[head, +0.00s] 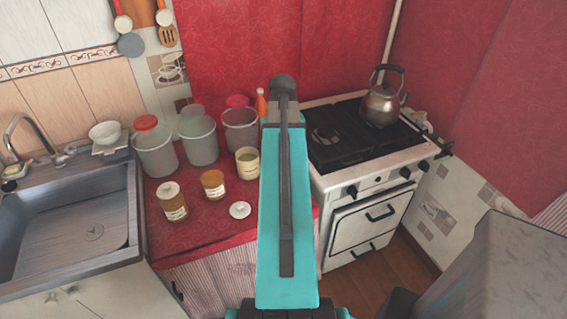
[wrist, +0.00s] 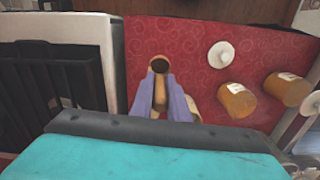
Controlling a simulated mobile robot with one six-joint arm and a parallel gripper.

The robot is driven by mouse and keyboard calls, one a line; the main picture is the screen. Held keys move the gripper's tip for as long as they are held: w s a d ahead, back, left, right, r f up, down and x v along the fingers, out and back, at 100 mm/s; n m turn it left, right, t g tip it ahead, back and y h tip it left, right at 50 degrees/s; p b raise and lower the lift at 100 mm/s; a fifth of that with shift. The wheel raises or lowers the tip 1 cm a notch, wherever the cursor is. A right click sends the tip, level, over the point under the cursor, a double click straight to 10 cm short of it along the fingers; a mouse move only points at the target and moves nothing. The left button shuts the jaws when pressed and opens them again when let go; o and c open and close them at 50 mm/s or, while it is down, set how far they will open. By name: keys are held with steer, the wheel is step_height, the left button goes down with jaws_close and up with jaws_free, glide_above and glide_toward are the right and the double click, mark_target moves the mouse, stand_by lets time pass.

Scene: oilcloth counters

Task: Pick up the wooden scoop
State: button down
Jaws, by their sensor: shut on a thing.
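The wooden scoop (wrist: 159,66) shows in the wrist view as a small tan piece with a dark round hollow at its far end. My gripper (wrist: 160,92) has its two purple fingers shut on it, with the tan wood between them. I cannot tell whether the scoop touches the red counter or is clear of it. In the head view my arm hides both the scoop and the fingers.
An open cream jar (head: 246,163) stands beside my arm. A white lid (head: 240,210) and two amber jars (head: 172,202) (head: 213,185) are on the red counter (head: 205,227). Clear canisters (head: 200,147) stand behind. The stove (head: 350,150) with a kettle (head: 382,104) is right, the sink (head: 75,215) left.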

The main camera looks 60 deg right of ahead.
steer(key=shift+r, duration=0.9)
